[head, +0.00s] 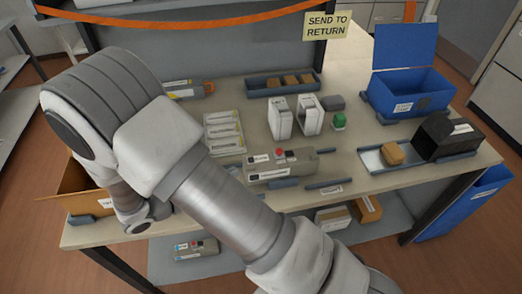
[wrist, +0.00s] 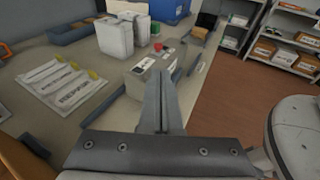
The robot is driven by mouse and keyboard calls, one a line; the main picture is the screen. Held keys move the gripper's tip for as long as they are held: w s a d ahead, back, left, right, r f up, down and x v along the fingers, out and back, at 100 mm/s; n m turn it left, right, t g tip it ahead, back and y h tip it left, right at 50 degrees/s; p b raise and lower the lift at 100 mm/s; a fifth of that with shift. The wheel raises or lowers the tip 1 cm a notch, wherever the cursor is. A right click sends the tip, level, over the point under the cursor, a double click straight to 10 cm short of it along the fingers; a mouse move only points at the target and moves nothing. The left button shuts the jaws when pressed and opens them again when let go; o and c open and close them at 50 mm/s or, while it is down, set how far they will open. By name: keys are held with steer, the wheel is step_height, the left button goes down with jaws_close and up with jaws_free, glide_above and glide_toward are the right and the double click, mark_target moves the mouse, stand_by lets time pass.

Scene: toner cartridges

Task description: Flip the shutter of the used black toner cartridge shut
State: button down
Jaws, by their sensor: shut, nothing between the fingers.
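A grey toner cartridge (head: 282,166) with a dark end, a label and a red spot on top lies at the front middle of the table. It also shows in the wrist view (wrist: 146,64), just beyond my fingertips and partly hidden by them. Its shutter is too small to make out in either view. My gripper (wrist: 165,76) is shut and empty, its fingers pointing toward the cartridge. Whether they touch it I cannot tell. In the head view my arm hides the fingers.
White boxes (head: 280,118) and a green-capped item (head: 339,122) stand behind the cartridge. Labelled sheets (head: 223,132) lie to its left. A tray (head: 366,160) holding a brown box and black box, and an open blue bin (head: 410,95), are at right. An open cardboard box (head: 78,190) is at left.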

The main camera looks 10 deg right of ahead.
mark_target(280, 160)
steer(key=shift+w+a+f, duration=0.1)
steer(key=shift+a, duration=0.1)
steer(key=x, duration=1.4)
steer(key=shift+w+p, duration=0.1)
steer(key=shift+p, duration=0.25)
steer(key=d, duration=0.4)
steer(key=shift+a, duration=0.2)
